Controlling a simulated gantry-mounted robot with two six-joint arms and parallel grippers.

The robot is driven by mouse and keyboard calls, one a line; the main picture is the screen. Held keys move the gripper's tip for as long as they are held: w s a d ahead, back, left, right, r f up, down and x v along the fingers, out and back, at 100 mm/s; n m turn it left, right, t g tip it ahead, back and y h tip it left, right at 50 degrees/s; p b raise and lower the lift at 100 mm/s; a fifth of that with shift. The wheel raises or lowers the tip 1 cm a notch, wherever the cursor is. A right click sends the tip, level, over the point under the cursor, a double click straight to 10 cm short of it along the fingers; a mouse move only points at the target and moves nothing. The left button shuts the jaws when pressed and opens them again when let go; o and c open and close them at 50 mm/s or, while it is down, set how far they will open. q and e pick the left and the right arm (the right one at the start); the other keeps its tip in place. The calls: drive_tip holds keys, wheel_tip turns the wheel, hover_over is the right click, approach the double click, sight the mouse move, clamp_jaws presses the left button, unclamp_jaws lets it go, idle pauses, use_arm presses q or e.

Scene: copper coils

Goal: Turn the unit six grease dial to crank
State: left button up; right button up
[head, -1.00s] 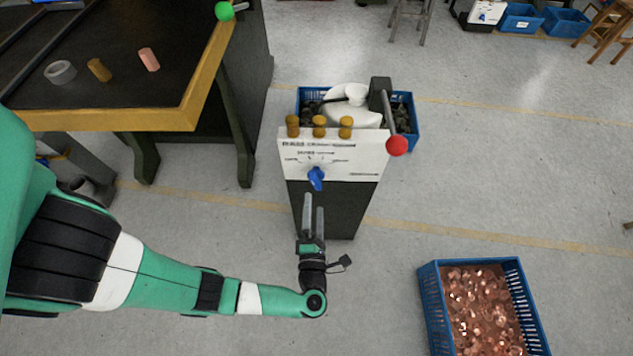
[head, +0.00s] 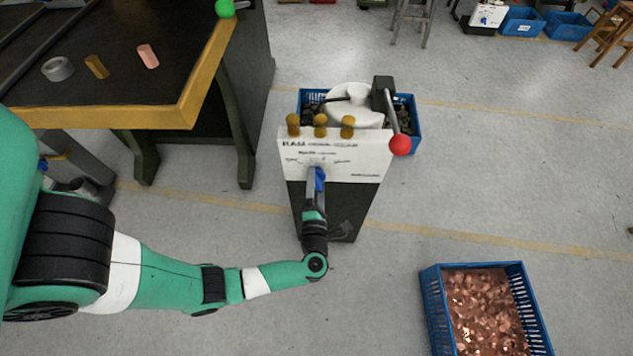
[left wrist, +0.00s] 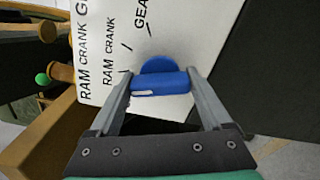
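The blue dial (head: 320,180) sits on the white panel (head: 360,167) of the dark stand. In the left wrist view the dial (left wrist: 160,82) has a bar handle lying crosswise between my fingers, with a pale mark near its left end. The white panel (left wrist: 120,22) there shows sideways print, including "RAM CRANK" and part of "GEA". My left gripper (head: 317,172) is at the dial, one finger on each side of the handle (left wrist: 163,84). The fingers are spread; firm contact is not clear. My right gripper is not in view.
Brass knobs (head: 320,131) stand along the panel's top, and a red-ball lever (head: 399,145) is at its right. A blue crate of copper pieces (head: 430,290) is at lower right. A yellow-edged bench (head: 185,113) is at left. The floor between is clear.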

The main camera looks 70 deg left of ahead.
use_arm(q)
drive_tip(key=c, duration=0.4)
drive_tip(key=m+p, duration=0.2)
drive_tip(key=m, duration=0.1)
drive_tip(key=shift+r+p, duration=0.15)
drive_tip(key=shift+p, duration=0.2)
drive_tip(key=m+p, duration=0.1)
drive_tip(key=m, duration=0.2)
drive_tip(key=shift+p, duration=0.3)
drive_tip(key=shift+m+p, duration=0.3)
drive_tip(key=shift+m, duration=0.6)
